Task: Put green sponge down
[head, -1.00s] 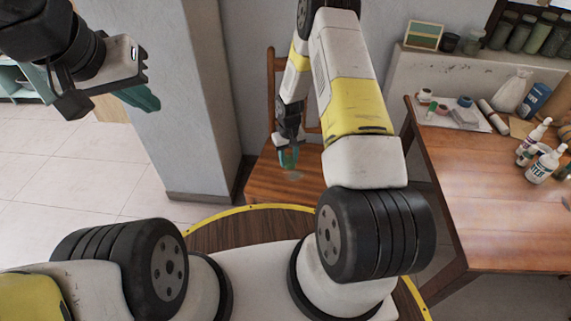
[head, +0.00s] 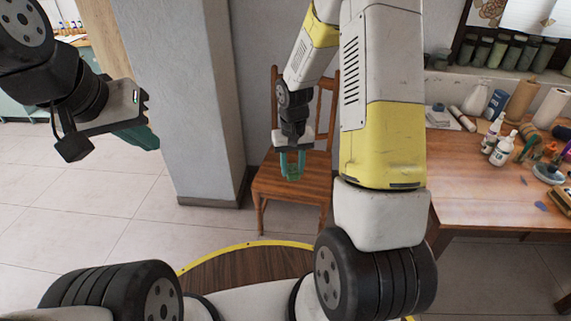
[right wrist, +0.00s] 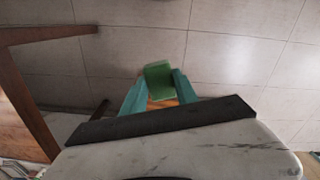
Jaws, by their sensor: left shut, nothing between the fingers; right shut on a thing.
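The green sponge (right wrist: 158,82) is held between the teal fingertips of my right gripper (right wrist: 161,92) and sticks out past them in the right wrist view. In the head view the right gripper (head: 292,166) shows in front of the wooden chair (head: 288,187), with a bit of green sponge (head: 291,173) between its fingers. The sponge appears raised; its exact height over the seat is hard to tell. My left gripper (head: 146,137) is at the upper left, shut and empty, far from the sponge.
A wooden table (head: 470,180) with bottles (head: 503,148), paper rolls and tools stands at the right. A grey pillar (head: 192,100) rises left of the chair. Tiled floor (head: 120,215) is open at the left.

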